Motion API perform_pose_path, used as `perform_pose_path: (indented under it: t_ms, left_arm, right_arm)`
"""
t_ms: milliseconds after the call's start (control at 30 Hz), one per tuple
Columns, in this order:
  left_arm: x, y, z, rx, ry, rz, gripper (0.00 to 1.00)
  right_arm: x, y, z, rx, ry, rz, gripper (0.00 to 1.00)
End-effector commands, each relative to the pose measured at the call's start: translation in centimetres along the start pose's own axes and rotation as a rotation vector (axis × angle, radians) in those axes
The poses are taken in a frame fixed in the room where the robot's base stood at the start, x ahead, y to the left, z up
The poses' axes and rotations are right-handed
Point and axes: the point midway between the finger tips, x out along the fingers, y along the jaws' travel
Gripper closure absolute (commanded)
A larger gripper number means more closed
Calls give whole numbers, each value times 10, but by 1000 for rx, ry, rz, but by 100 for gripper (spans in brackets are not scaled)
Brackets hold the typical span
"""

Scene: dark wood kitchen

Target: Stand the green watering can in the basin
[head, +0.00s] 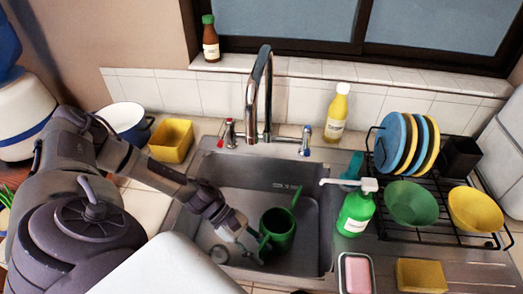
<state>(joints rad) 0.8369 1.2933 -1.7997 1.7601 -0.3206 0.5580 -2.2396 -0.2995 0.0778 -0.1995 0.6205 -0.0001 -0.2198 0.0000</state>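The green watering can (277,231) is inside the steel basin (317,262), near its middle. It looks upright, with its open top facing up and its thin spout pointing to the back right. Its handle side faces my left gripper (256,248). The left gripper reaches down into the basin from the left, and its fingertips are at the can's handle. The fingers and handle overlap in the picture, so I cannot tell whether they grip it. The can's underside is hidden, so its contact with the basin floor is unclear. My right gripper is out of view.
The tall faucet (262,95) rises behind the basin. A green soap bottle (355,213) stands at its right edge, beside a dish rack (440,234) with plates and bowls. A yellow container (171,141) and a white pot (127,121) stand at the left.

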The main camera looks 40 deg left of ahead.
Motion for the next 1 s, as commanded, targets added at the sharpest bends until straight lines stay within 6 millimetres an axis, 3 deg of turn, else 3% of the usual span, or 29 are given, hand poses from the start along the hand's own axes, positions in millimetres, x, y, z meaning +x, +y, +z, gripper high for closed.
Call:
perform_pose_path:
  t_ms: [300, 500, 867, 1000]
  left_arm:
    - [-68, 0, -3, -1, 4, 4, 64]
    - [-99, 0, -2, 1, 2, 1, 64]
    - [-110, 0, 0, 1, 1, -1, 64]
    - [-118, 0, 13, 1, 1, -1, 64]
  right_arm:
    - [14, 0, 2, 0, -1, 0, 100]
    - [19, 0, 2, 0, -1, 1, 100]
    - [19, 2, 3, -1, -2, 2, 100]
    - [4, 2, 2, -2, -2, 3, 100]
